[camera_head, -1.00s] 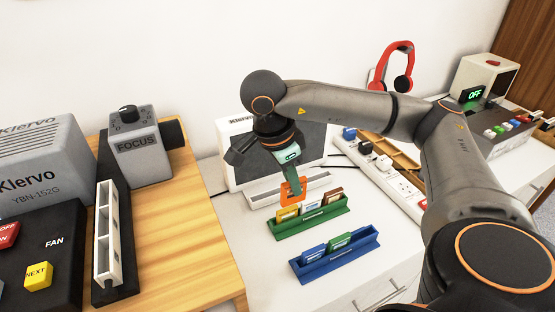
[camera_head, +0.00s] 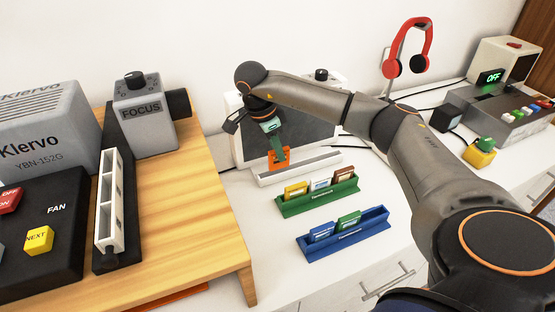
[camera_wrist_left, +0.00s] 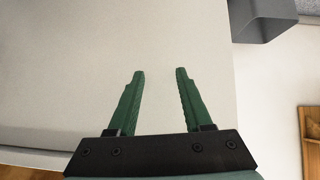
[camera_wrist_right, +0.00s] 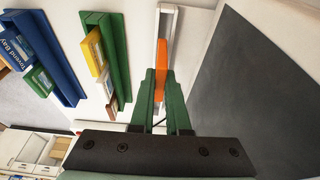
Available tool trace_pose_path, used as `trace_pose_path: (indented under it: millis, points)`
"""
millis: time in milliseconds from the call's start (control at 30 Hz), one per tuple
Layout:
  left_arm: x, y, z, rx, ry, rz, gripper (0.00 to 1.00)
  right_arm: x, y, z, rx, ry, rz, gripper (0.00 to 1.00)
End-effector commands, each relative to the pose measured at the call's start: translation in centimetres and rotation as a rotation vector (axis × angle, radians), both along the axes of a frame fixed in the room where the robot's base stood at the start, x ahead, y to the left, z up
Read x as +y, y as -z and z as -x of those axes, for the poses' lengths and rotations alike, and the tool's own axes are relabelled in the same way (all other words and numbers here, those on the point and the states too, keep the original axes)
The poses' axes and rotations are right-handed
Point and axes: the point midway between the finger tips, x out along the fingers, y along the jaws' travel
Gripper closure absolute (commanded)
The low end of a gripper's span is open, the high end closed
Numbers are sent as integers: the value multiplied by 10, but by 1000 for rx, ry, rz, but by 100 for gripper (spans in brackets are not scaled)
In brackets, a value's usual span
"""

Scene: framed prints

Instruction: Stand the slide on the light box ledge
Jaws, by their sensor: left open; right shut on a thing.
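An orange-framed slide (camera_head: 278,158) is held upright by my right gripper (camera_head: 273,138), in front of the light box. The light box (camera_head: 310,137) has a dark panel, and a long white ledge (camera_head: 318,163) runs along its foot. The slide's lower edge overlaps the left part of the ledge; I cannot tell if they touch. In the right wrist view the slide (camera_wrist_right: 161,72) is edge-on between the shut fingers, in line with the white ledge (camera_wrist_right: 177,32). My left gripper (camera_wrist_left: 160,78) is open and empty over a pale surface.
A green rack (camera_head: 318,197) with several slides and a blue rack (camera_head: 345,237) with two slides stand in front of the light box. A wooden table (camera_head: 195,215) with a projector (camera_head: 45,130) is left. Red headphones (camera_head: 428,45) hang on a stand behind my right arm.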

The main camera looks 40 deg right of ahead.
Motion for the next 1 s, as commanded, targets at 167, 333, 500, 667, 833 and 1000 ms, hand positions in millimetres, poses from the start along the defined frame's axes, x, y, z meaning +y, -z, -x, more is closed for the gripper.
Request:
trace_pose_path:
  millis: [167, 333, 500, 667, 833, 1000]
  points:
    - [-1, 2, 1, 2, 2, 0, 50, -1, 25, -1, 5, 0, 1, 100]
    - [-1, 3, 1, 4, 3, 0, 50, -1, 34, -2, 0, 0, 0, 100]
    - [-1, 4, 2, 5, 4, 1, 50, -1, 34, -2, 0, 0, 0, 100]
    - [-1, 6, 4, 9, 4, 0, 50, -1, 37, -2, 0, 1, 0, 83]
    - [-1, 7, 6, 13, 3, 0, 50, -1, 37, -2, 1, 0, 0, 64]
    - [-1, 7, 6, 14, 4, 0, 50, -1, 37, -2, 1, 0, 0, 56]
